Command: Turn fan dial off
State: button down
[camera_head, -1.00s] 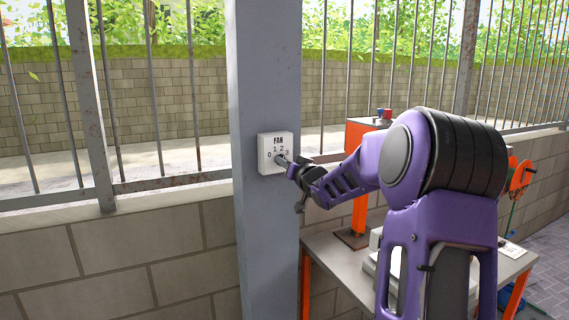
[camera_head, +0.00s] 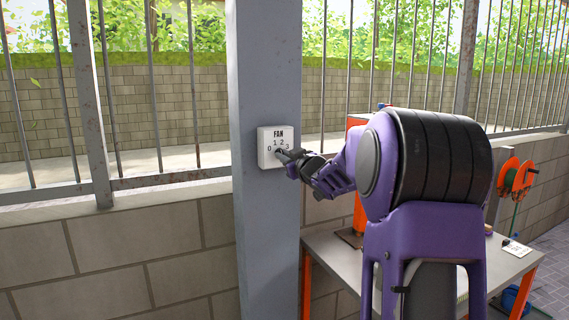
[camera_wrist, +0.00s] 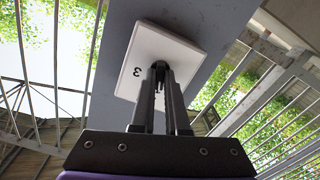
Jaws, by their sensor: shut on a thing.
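The fan dial box (camera_head: 267,158) is a white square plate on the grey pillar, marked FAN with 0, 1, 2 and 3. My gripper (camera_head: 288,157) reaches it from the right, with its fingertips at the middle of the plate. In the wrist view the white plate (camera_wrist: 147,42) looks tilted, and only the 3 is readable. There my gripper (camera_wrist: 160,72) is shut on the fan dial, with the fingertips close together over it. The dial is mostly hidden by the fingers, so I cannot tell which number it points to.
The grey pillar (camera_head: 265,60) stands between metal railings above a block wall (camera_head: 130,260). A metal worktable (camera_head: 330,262) with an orange machine stands right of the pillar, below my arm. An orange reel (camera_head: 516,176) is at the far right.

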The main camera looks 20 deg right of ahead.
jog(key=shift+n+b, duration=2.2)
jog(key=shift+n, duration=2)
jog(key=c, duration=0.9)
grip_release()
jog(key=shift+s+a, duration=0.1)
jog(key=shift+s, duration=0.05)
